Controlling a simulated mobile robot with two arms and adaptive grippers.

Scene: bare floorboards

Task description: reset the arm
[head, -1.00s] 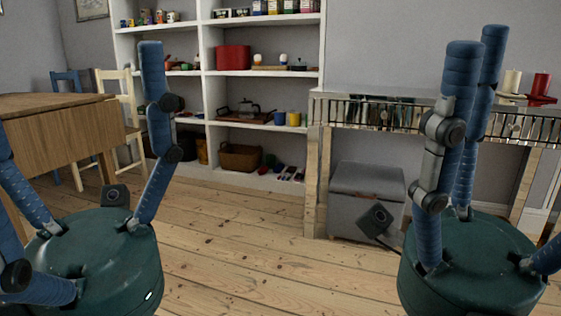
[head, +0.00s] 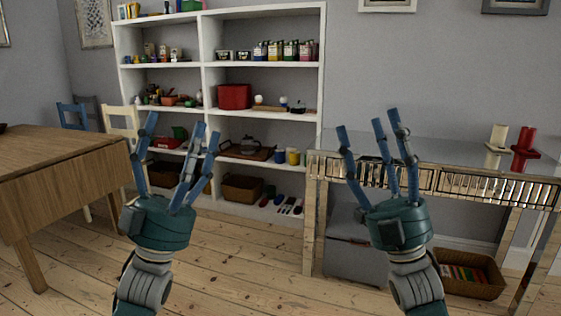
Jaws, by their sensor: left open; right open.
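My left gripper (head: 176,140) points upward at the left centre of the head view, with its blue fingers spread apart and nothing between them. Its green palm stands in front of the floor and the lower shelves. My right gripper (head: 370,135) also points upward, right of centre, its blue fingers apart and empty. It stands in front of the mirrored console table (head: 480,187) and hides part of it. Neither gripper appears to hold anything.
A white shelf unit (head: 208,95) with many small items stands at the back wall. A wooden table (head: 60,165) is at the left, with chairs (head: 121,123) behind it. A wicker basket (head: 465,284) sits under the console. Bare floorboards (head: 235,270) show between my grippers.

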